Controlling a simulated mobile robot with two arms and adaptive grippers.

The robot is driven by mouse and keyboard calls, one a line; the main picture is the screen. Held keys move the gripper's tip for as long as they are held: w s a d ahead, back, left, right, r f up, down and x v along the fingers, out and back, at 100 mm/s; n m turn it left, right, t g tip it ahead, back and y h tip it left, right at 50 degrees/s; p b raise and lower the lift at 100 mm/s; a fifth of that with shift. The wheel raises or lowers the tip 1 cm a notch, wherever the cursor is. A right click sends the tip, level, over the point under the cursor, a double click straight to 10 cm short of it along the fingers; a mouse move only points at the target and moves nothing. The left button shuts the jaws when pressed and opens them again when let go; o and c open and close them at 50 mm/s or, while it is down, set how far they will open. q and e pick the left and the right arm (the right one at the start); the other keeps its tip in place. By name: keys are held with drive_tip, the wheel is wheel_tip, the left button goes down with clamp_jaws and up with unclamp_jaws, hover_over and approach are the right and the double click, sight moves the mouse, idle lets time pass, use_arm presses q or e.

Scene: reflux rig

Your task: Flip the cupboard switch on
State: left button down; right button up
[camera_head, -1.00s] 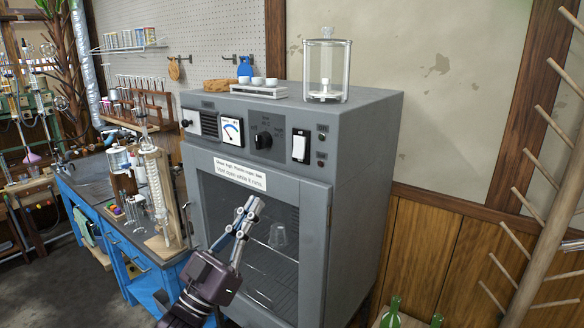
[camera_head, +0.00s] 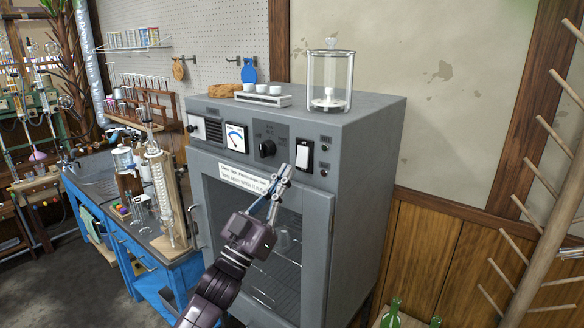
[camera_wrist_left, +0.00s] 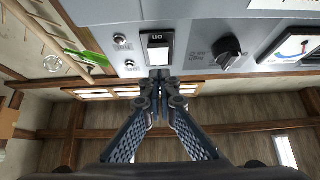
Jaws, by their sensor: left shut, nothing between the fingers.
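The grey cupboard (camera_head: 355,165) stands against the wall with a control panel above its glass door. Its switch (camera_head: 304,154) is a white rocker in a dark frame at the right of the panel. The switch also shows in the left wrist view (camera_wrist_left: 158,47), where the label "on" is readable. My left gripper (camera_head: 284,170) is shut and empty, with its tips just below the switch. In the left wrist view its tips (camera_wrist_left: 159,74) are at the switch's edge; I cannot tell whether they touch it. My right gripper is not in view.
A black knob (camera_head: 267,148) and a dial gauge (camera_head: 236,137) sit left of the switch. A glass jar (camera_head: 330,82) and a small rack with white cups (camera_head: 263,98) stand on the cupboard top. A wooden peg stand (camera_head: 548,210) is at the right.

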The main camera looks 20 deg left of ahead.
sight(300, 165)
use_arm(q)
drive_tip(key=shift+w+d+f, duration=0.15)
drive_tip(key=shift+w+d, duration=0.1)
drive_tip(key=shift+w, duration=0.4)
drive_tip(key=shift+w+d+f, duration=0.15)
drive_tip(key=shift+w+d, duration=0.05)
drive_tip(key=shift+w, duration=0.45)
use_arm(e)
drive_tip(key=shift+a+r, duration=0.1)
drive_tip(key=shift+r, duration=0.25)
use_arm(q)
drive_tip(key=shift+w+d+f+b, duration=0.15)
drive_tip(key=shift+w+f+b, duration=0.1)
drive_tip(key=shift+w+b, duration=0.05)
drive_tip(key=shift+w+r, duration=0.1)
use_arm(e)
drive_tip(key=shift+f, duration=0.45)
